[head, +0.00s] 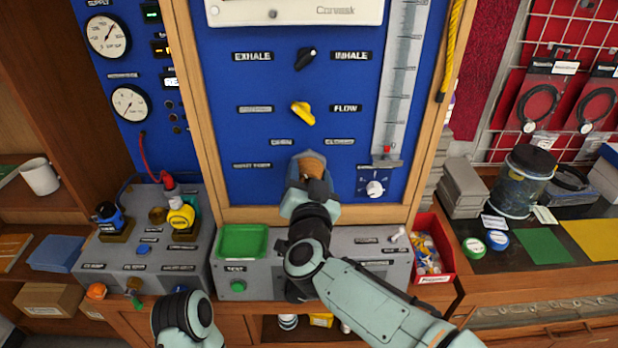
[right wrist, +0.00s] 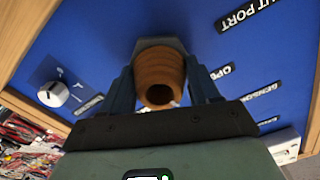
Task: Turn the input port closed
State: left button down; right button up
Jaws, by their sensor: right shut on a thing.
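The input port is a brown ribbed round fitting (head: 311,161) low on the blue panel, below and between the OPEN label (head: 282,142) and the CLOSED label (head: 340,141). My right gripper (head: 308,178) is shut on it. In the right wrist view, the two dark fingers stand on either side of the brown input port (right wrist: 158,72), whose hollow end faces the camera. A grey-blue collar shows behind it. My gripper hides the port's lower part in the head view. My left gripper is out of view; only part of the left arm shows at the bottom.
A yellow FLOW knob (head: 303,113) and a black EXHALE/INHALE knob (head: 305,58) sit above. A small white dial (head: 375,188) is to the right. A green tray (head: 242,241) and a red bin (head: 438,247) flank my arm below.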

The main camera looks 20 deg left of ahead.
jog(key=m+b, duration=0.1)
jog(key=m, duration=0.3)
jog(key=shift+f, duration=0.1)
jog(key=m+b, duration=0.1)
jog(key=m, duration=0.2)
jog(key=m+b, duration=0.2)
jog(key=m, duration=0.4)
jog(key=shift+b, duration=0.3)
dwell(0.3)
jog(key=o, duration=1)
jog(key=shift+o, duration=0.2)
jog(key=shift+s, duration=0.1)
jog(key=b+v, duration=0.1)
jog(key=v, duration=1.2)
jog(key=shift+s, duration=0.15)
